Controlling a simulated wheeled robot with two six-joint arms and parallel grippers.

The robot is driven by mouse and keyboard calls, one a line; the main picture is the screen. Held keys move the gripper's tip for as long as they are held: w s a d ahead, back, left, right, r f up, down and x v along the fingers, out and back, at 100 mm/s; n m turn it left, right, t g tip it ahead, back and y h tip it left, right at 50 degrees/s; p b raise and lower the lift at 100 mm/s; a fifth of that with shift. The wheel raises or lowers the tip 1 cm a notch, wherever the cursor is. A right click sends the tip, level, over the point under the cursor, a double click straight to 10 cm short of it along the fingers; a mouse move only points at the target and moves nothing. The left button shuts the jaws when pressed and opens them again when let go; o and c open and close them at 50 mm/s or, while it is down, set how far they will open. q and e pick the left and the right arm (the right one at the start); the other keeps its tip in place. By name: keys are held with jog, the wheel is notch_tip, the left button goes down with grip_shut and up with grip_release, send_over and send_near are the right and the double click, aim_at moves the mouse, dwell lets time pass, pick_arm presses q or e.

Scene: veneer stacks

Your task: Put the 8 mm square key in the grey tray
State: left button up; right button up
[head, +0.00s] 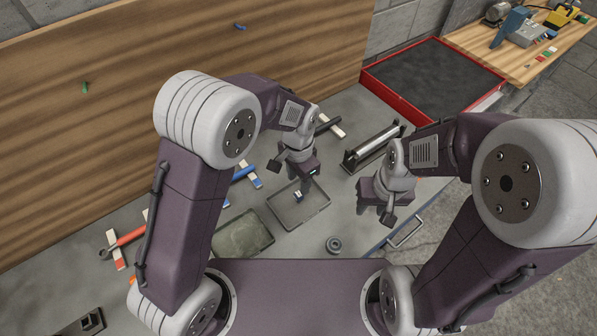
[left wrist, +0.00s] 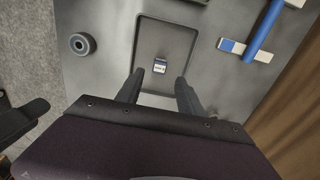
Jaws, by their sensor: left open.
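In the head view the block (head: 298,195) shows over the grey tray (head: 313,214), just below my left gripper (head: 293,183). In the left wrist view the left fingers (left wrist: 160,88) are wide apart, with nothing between the tips; the block is beyond them. My right gripper (head: 378,208) hangs right of the tray; its finger gap is unclear.
A greenish tray (head: 242,236) lies left of the grey one. A dark round ring (head: 334,244) sits on the bench to the right. Blue-handled (head: 244,173) and red-handled (head: 130,236) tools lie left. A roller in a stand (head: 372,146) and a red-rimmed drawer (head: 432,80) are behind.

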aim_at(298, 194)
pick_arm(q)
notch_tip(298, 194, up, 6)
jog(key=shift+f, duration=0.2)
jog(key=s+a+f+n, duration=0.1)
jog(key=s+a+n, duration=0.3)
jog(key=a, duration=0.5)
jog(key=s+a+f+n+t, duration=0.1)
jog(key=s+a+f+n, duration=0.1)
jog(key=s+a+n, duration=0.3)
jog(key=a+n, duration=0.2)
jog(key=a, duration=0.1)
jog(key=shift+s+a, duration=0.3)
jog(key=shift+a, duration=0.05)
